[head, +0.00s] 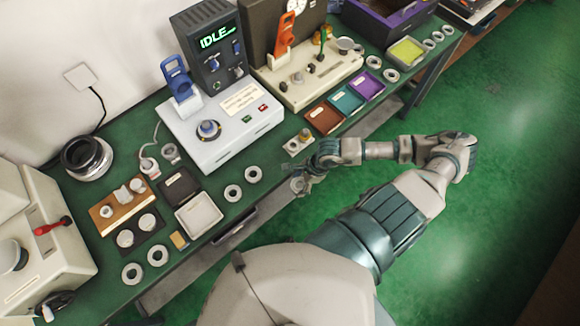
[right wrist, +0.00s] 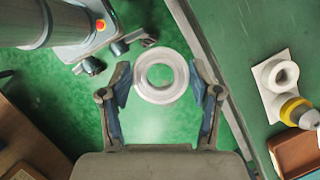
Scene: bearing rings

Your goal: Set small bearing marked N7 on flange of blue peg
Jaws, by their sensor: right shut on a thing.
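My right gripper (head: 302,176) is out past the front edge of the green bench, over the floor. In the right wrist view its two fingers (right wrist: 160,84) are closed on the sides of a pale bearing ring (right wrist: 160,65). No N7 mark can be read on the ring. The ring also shows small at the fingertips in the head view (head: 298,185). A blue round piece with a ringed base (head: 208,129) stands on the white box at the middle of the bench; I cannot tell surely whether it is the blue peg. My left gripper is not in view.
Loose rings (head: 233,193) lie near the bench's front edge, with a pale tray (head: 199,214) to their left. A brown tray (head: 324,118) and a small yellow-and-grey fixture (head: 304,136) are by the right gripper. A grey IDLE unit (head: 215,50) stands behind the white box.

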